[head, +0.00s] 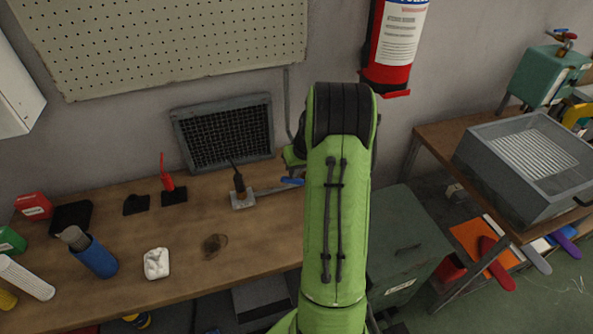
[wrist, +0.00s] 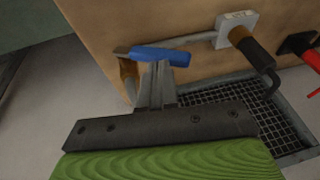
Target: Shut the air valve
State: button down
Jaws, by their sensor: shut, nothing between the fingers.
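The air valve has a blue lever handle (wrist: 160,55), seen in the wrist view at the bench edge. The handle lies at a small angle to the grey pipe (wrist: 195,39) beside it. A brass-coloured part (wrist: 127,72) shows below the handle's left end. In the head view the blue handle (head: 291,181) peeks out left of my arm; the rest of the valve is hidden. My gripper (wrist: 158,68) is shut and empty, its fingertips right at the handle's middle. I cannot tell whether they touch it. My arm hides the fingers in the head view.
The pipe runs to a plate with an upright black-and-brown tool (head: 240,186) on the bench (head: 190,275). A dark grille (head: 224,132) stands against the wall behind. A green cabinet (head: 405,240) stands right of my arm, and a fire extinguisher (head: 396,45) hangs above.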

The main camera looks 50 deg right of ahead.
jog(key=shift+w+a+f, duration=0.1)
jog(key=shift+a+f, duration=0.1)
jog(key=h+b, duration=0.1)
jog(key=a+f+g+h+b, duration=0.1)
jog(key=shift+w+a+b, duration=0.1)
jog(key=shift+w+b, duration=0.2)
jog(key=shift+b, duration=0.1)
jog(key=shift+w+a+f+n+g+h+b, duration=0.25)
jog(key=shift+a+f+n+g+h+b, duration=0.2)
jog(key=shift+h+b, duration=0.3)
jog(key=shift+f, duration=0.25)
jog(key=shift+a+f, duration=0.1)
jog(key=shift+f, duration=0.05)
notch_tip(320, 180, up, 6)
jog(key=p, duration=0.4)
notch_tip(320, 180, up, 7)
send_over(285, 180)
jog(key=s+a, duration=0.1)
jog(key=a, duration=0.3)
jog(key=shift+p, duration=0.3)
